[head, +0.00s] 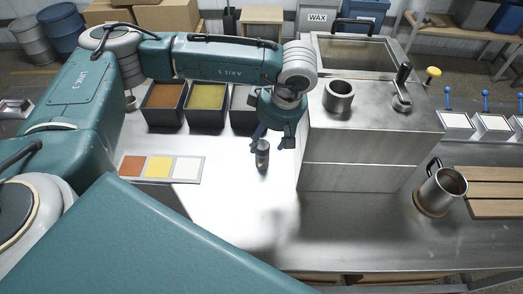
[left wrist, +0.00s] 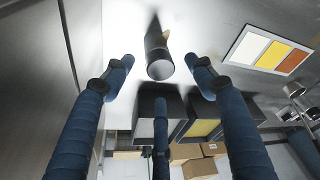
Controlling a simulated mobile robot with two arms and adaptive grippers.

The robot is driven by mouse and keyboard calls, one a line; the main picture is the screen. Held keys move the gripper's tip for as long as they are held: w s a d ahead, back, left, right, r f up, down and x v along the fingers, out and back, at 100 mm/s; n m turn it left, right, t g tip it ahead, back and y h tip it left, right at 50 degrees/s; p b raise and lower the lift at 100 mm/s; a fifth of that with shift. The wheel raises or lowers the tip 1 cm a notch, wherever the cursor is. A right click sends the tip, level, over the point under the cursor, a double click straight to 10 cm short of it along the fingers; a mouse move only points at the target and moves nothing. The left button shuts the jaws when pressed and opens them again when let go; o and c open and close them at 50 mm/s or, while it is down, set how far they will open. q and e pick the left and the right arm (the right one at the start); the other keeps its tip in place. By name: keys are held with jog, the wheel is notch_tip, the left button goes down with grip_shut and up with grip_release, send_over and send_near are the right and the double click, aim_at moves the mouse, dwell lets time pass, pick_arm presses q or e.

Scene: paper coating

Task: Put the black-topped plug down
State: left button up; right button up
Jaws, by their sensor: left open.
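The black-topped plug (head: 262,158) is a small dark and grey cylinder at the steel worktop, right of the colour card. My left gripper (head: 272,138) is just above it, pointing down, and partly hides its top. In the left wrist view the plug (left wrist: 159,57) lies between the spread fingers, with a gap visible on both sides. The gripper is open. The plug appears to stand upright on the bright worktop (head: 215,215). My right gripper is not in view.
Dark bins (head: 165,101) of coloured material stand behind, and a colour card (head: 160,168) lies left. A steel cabinet (head: 350,155) rises close right, with a hollow metal cylinder (head: 338,97) on top. A metal jug (head: 440,190) stands farther right. The front worktop is clear.

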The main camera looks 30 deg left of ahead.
aim_at(265, 147)
pick_arm(q)
notch_tip(265, 147, down, 2)
jog(key=shift+f, duration=0.15)
jog(key=shift+w+a+f+p, duration=0.1)
jog(key=shift+a+f+p, duration=0.1)
jog(key=shift+f+p, duration=0.25)
jog(key=p+x, duration=0.1)
jog(key=x, duration=0.4)
jog(key=shift+p, duration=0.35)
jog(key=shift+a+f, duration=0.15)
jog(key=shift+f, duration=0.3)
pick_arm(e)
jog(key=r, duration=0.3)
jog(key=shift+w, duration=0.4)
pick_arm(q)
jog(key=shift+c, duration=0.3)
jog(key=shift+w, duration=0.1)
jog(key=c, duration=1.2)
jog(key=shift+r, duration=0.1)
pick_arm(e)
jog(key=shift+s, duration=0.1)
